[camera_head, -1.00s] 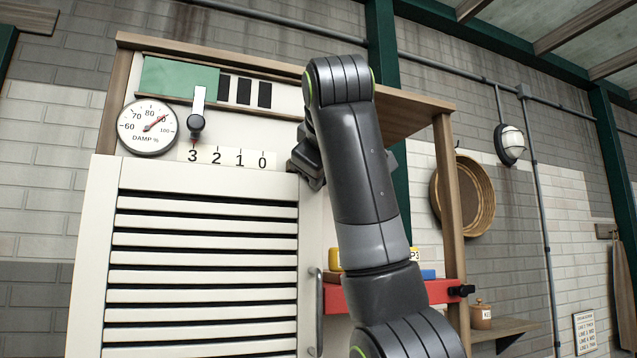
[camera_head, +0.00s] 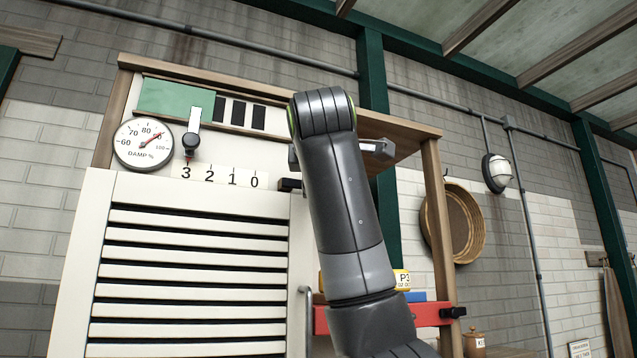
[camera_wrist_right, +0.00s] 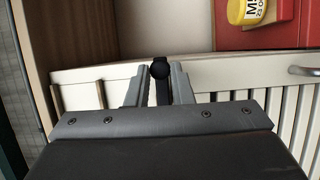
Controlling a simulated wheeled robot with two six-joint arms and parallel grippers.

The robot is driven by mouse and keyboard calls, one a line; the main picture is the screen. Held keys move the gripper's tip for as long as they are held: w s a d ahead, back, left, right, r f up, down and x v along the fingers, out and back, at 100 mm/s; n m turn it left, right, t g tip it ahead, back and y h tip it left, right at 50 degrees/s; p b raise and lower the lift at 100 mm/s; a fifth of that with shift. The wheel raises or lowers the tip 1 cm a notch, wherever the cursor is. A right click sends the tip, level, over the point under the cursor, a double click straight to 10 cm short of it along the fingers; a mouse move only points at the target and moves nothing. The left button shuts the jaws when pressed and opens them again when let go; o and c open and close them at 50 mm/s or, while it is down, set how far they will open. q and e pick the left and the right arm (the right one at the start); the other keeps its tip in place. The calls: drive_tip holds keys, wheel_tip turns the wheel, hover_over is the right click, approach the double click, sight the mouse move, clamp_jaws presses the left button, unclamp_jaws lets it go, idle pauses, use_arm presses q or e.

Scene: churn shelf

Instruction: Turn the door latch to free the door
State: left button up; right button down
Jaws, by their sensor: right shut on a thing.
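The white slatted door (camera_head: 190,205) stands upright at the left in the head view, with a vertical grey handle (camera_head: 304,320) on its right side. In the right wrist view, the black latch (camera_wrist_right: 159,69) has a round knob and a dark stem at the door's edge (camera_wrist_right: 220,75). My right gripper (camera_wrist_right: 160,80) is shut around the latch, one grey finger on each side. In the head view my right arm covers most of the latch area; a small dark piece (camera_head: 290,184) shows left of the arm, and I cannot tell what it is. My left gripper is in neither current view.
Above the door are a damp gauge (camera_head: 143,145), a slider lever (camera_head: 192,135) and a number scale 3 2 1 0 (camera_head: 220,176). A red tray (camera_head: 433,314) with a yellow item (camera_head: 402,279) sits right of my arm. A round basket (camera_head: 465,220) hangs at the right.

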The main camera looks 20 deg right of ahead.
idle(0.5)
drive_tip(key=c, duration=1.3)
unclamp_jaws()
drive_tip(key=shift+w, duration=0.1)
drive_tip(key=b+v, duration=0.7)
drive_tip(key=v, duration=1)
drive_tip(key=shift+s+a, duration=0.1)
drive_tip(key=shift+s, duration=0.15)
